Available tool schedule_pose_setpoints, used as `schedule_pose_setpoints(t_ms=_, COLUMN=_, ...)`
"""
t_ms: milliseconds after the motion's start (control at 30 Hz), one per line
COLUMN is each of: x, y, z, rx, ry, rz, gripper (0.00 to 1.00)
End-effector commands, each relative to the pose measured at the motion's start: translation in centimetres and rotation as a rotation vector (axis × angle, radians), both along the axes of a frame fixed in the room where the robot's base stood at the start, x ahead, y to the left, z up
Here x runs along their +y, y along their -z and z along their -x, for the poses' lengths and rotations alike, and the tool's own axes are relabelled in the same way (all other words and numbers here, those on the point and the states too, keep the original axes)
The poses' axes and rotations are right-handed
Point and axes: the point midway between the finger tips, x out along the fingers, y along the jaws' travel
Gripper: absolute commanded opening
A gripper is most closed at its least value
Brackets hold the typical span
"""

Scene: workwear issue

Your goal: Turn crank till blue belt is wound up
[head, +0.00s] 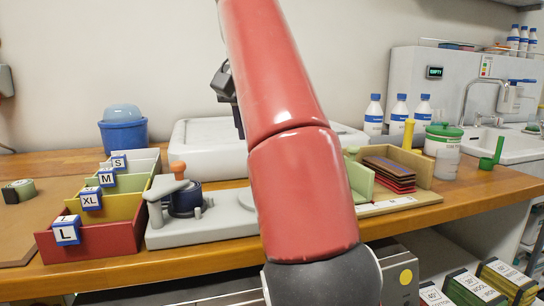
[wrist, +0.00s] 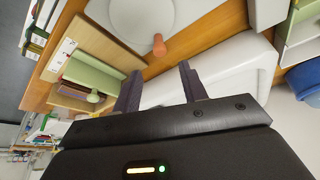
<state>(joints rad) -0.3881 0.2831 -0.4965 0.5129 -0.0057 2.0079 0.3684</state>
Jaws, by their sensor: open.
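The winder has a grey base (head: 200,226) on the bench, with a grey crank arm (head: 164,187) and an orange knob (head: 178,169) upright on top. A dark blue roll (head: 185,201), apparently the belt, sits under the crank arm. My red arm hides the winder's right part. My gripper (head: 238,118) is up behind my arm, above and right of the knob, mostly hidden. In the wrist view my gripper (wrist: 160,88) is open with nothing between its fingers. The orange knob (wrist: 176,45) stands beyond the fingertips, apart from them.
Size-labelled bins (head: 105,226) stand left of the winder. A blue lidded bin (head: 123,130) and a large white tray (head: 205,140) are behind. A wooden holder (head: 424,172) with dark red pieces is right. Bottles (head: 374,115) and a sink (head: 500,142) lie farther right.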

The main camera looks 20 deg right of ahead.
Motion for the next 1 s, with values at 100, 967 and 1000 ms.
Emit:
schedule_pose_setpoints(t_ms=100, x=-0.2, y=0.2, z=-0.1, rx=0.002, ry=0.004, rz=-0.002, gripper=0.43)
schedule_pose_setpoints(t_ms=967, x=-1.1, y=6.1, z=-2.3, rx=0.004, ry=0.001, rz=0.001, gripper=0.43)
schedule_pose_setpoints(t_ms=1000, x=-1.1, y=6.4, z=-2.4, rx=0.004, ry=0.001, rz=0.001, gripper=0.43)
